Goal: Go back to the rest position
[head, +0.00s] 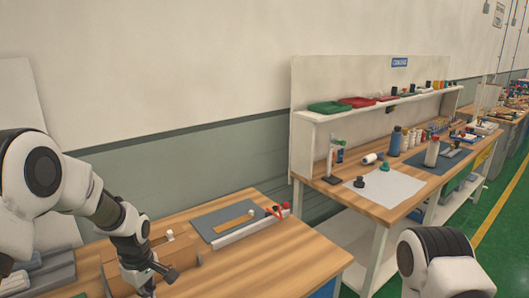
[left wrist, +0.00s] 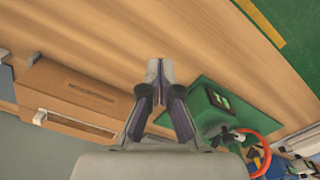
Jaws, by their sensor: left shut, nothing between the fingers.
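My left gripper (head: 149,284) hangs over the near table at the lower left of the head view. In the left wrist view its two fingers (left wrist: 158,72) come together at the tips, with nothing between them. Behind and partly hidden by the gripper stands a brown wooden box (head: 186,252). It also shows left of the fingers in the left wrist view (left wrist: 75,88). My right arm enters at the lower right of the head view, but its gripper is out of view.
The wooden table (head: 285,252) carries a grey board (head: 212,221) and a red-orange item (head: 279,211) at its far end. A workbench (head: 300,160) with shelf, bottles and trays stands to the right.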

